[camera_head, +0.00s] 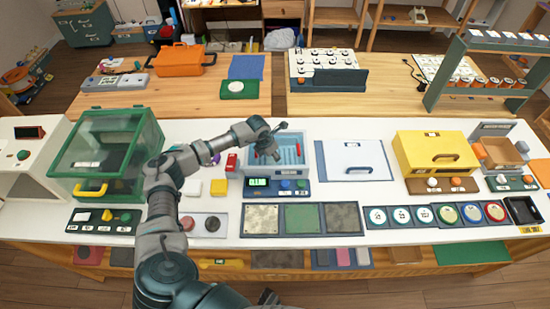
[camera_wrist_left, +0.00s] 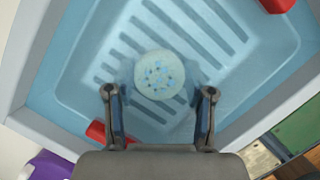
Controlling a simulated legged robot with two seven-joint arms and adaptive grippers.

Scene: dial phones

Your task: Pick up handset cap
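The handset cap (camera_wrist_left: 160,75) is a pale round disc with blue-showing holes. In the left wrist view it lies in a light blue slotted basin (camera_wrist_left: 85,60). My left gripper (camera_wrist_left: 159,92) is open, with one finger on each side of the cap's near edge and nothing held. In the head view my left gripper (camera_head: 271,152) hangs over the blue basin (camera_head: 293,137), which sits in a grey unit with a green display. There the gripper hides the cap. The height of the fingertips above the cap is hard to tell. My right gripper is not clearly seen.
Red clips or blocks (camera_wrist_left: 97,131) sit at the basin's edges. A green clear-lidded box (camera_head: 110,145) stands left, a white lidded panel (camera_head: 353,160) and a yellow box (camera_head: 436,153) right. Three textured pads (camera_head: 303,218) lie in front.

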